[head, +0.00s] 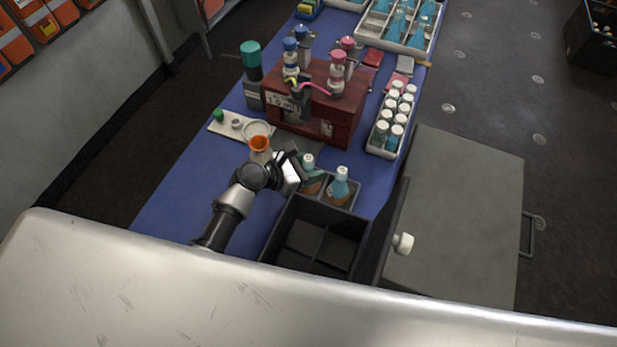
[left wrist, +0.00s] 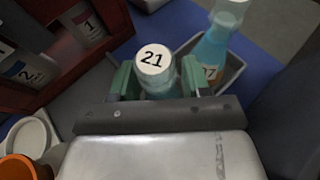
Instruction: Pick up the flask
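The flask (left wrist: 160,87) has clear glass, teal contents and a white cap marked 21. A second flask (head: 339,187) with blue contents and an orange label stands close on the right, also in the left wrist view (left wrist: 213,45). My right gripper is out of view.
A dark divided crate (head: 282,240) stands in front of the tray, its visible compartments empty. A dark red box (head: 345,110) with bottles stands behind. An orange funnel (head: 260,143) is left of my gripper. A white rack (head: 374,150) of capped bottles is at the right edge.

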